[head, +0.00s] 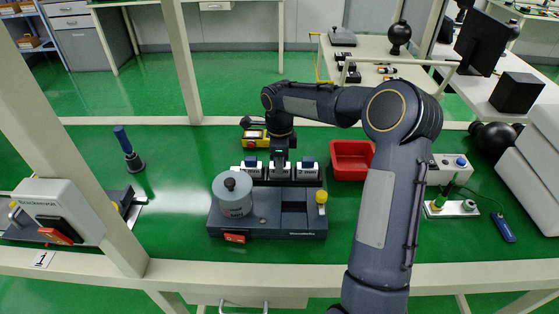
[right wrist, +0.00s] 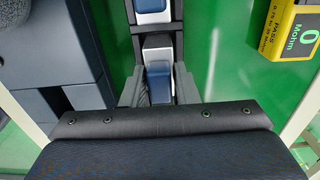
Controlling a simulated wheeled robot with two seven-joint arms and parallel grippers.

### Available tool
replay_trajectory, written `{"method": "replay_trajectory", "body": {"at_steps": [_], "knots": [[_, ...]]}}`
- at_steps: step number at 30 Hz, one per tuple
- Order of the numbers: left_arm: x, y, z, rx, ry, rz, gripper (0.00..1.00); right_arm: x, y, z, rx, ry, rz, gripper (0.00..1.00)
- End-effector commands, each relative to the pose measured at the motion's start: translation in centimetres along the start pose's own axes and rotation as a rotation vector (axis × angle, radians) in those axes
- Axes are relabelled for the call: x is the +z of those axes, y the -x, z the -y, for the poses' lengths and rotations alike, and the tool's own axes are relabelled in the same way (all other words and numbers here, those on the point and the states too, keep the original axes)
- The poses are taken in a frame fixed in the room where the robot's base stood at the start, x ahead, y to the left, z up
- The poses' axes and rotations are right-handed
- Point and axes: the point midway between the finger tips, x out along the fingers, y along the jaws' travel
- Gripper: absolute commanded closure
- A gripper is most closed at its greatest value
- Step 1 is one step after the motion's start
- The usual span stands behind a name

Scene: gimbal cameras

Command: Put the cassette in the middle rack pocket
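A dark rack (head: 293,183) stands on the green bench behind a grey apparatus, and its frame (right wrist: 135,38) shows in the right wrist view. White blocks with blue tops stand in a row at its left, middle and right pockets. My right gripper (head: 279,157) points down over the middle. In the right wrist view its fingers (right wrist: 159,88) close on both sides of a white and blue cassette (right wrist: 158,78), with no clear gap. The cassette is in line with the rack; its lower end is hidden. The left block (right wrist: 152,8) is at the top edge. My left gripper is out of view.
The grey apparatus (head: 268,227) with a round canister (head: 233,194) stands in front of the rack. A yellow meter (head: 254,138) is behind it, and a red bin (head: 351,160) to the right. A blue-handled tool (head: 129,148) stands left. Bench is clear between them.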

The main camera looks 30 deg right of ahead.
Motion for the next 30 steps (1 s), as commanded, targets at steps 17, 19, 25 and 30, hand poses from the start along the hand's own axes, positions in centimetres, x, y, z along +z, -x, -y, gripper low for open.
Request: {"method": "replay_trajectory", "body": {"at_steps": [17,19,25,30], "knots": [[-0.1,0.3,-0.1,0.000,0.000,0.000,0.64,0.1,1.1,0.0,-0.001,0.000,0.000,0.51],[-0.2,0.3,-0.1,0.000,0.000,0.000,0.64,0.1,2.2,0.0,-0.002,0.000,0.001,0.51],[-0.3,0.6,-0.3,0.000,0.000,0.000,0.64,0.1,6.7,0.0,-0.004,0.000,0.002,0.51],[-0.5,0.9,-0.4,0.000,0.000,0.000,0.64,0.1,9.9,0.0,-0.001,0.002,0.001,0.51]]}}
